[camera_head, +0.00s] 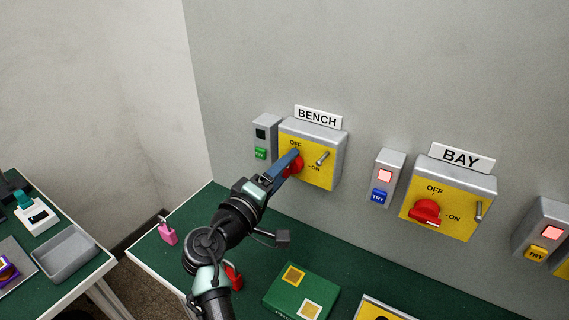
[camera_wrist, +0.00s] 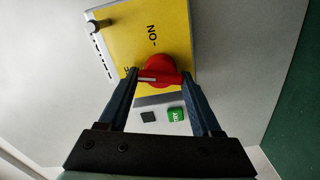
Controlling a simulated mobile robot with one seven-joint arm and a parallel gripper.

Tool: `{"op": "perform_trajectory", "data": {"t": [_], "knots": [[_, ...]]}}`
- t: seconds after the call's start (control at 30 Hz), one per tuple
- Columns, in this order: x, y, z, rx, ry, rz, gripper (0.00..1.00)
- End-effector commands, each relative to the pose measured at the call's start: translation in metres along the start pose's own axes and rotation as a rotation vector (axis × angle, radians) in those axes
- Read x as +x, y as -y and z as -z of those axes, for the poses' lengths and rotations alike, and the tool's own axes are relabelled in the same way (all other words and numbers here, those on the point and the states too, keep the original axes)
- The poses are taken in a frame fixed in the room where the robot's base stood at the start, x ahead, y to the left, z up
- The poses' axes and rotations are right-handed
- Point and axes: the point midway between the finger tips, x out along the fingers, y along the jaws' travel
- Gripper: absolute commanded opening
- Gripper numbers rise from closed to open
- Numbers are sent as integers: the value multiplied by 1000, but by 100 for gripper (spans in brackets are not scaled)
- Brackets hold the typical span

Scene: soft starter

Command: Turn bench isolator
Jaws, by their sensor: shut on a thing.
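The bench isolator (camera_head: 325,175) is a grey box with a yellow face under a BENCH sign (camera_head: 318,117). Its face is marked OFF at the top and ON at the right. Its red knob (camera_head: 299,167) is partly hidden by my gripper (camera_head: 293,160) in the head view. In the wrist view, the knob (camera_wrist: 158,68) sits between my fingertips (camera_wrist: 160,80), one finger on each side. The knob's white line points left there, toward the OFF side. My gripper is shut on the knob.
A silver peg (camera_head: 322,158) sticks out right of the knob. A grey box with a dark lamp and green button (camera_head: 260,154) is at its left. The BAY isolator (camera_head: 455,212) is farther right. Pink (camera_head: 167,232) and red (camera_head: 235,278) padlocks and a green board (camera_head: 290,303) lie below.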

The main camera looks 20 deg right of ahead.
Motion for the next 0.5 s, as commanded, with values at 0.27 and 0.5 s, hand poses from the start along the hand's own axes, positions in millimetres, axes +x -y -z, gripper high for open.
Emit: {"op": "perform_trajectory", "data": {"t": [0.27, 0.5], "knots": [[0, 1, 0, -194, 1, 2, 10], [-1, 2, 0, -287, 0, 3, 10]]}}
